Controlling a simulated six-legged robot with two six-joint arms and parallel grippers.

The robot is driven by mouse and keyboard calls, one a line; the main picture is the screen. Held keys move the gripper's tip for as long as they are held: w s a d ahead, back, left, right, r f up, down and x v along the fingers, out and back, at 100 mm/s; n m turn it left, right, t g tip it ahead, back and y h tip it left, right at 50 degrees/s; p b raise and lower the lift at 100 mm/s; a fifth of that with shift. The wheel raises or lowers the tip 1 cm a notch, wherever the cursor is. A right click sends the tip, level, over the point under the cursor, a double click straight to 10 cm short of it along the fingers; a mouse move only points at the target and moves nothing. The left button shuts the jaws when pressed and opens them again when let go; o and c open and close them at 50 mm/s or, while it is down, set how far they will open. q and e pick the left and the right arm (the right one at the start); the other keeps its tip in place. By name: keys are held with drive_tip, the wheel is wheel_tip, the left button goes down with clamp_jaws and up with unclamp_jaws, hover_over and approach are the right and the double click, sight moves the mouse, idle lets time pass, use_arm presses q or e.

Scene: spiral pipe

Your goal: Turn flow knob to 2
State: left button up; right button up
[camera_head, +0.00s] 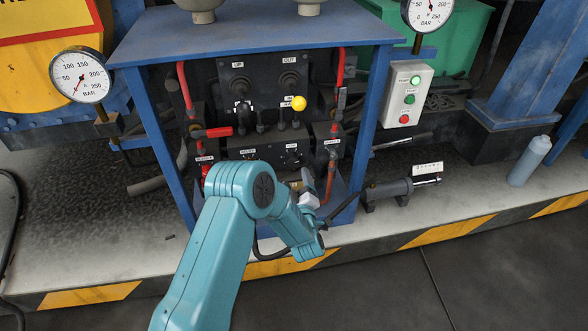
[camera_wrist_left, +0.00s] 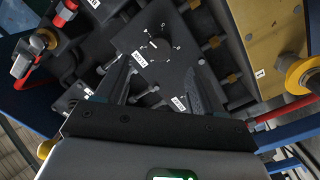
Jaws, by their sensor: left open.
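A dark valve block (camera_head: 265,150) low in the blue cabinet carries two small dials with white labels. The right dial (camera_head: 291,155) is just above my left gripper (camera_head: 302,185), and the left dial (camera_head: 249,154) is further left. In the left wrist view, a small round black knob (camera_wrist_left: 158,43) sits in a ring of white marks, with a white label below it. My right gripper is not in view.
Red pipes (camera_head: 333,150) run down both sides of the cabinet. Levers, one with a yellow ball (camera_head: 298,103), stand above the block. A blue cabinet post (camera_head: 160,150) is at the left. A grey cylinder (camera_head: 390,190) lies on the ledge to the right.

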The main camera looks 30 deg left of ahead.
sight(293, 163)
use_arm(q)
drive_tip(key=b+x, duration=0.1)
drive_tip(key=x, duration=0.6)
drive_tip(key=shift+w+a, duration=0.1)
drive_tip(key=shift+c, duration=0.3)
drive_tip(key=c, duration=1)
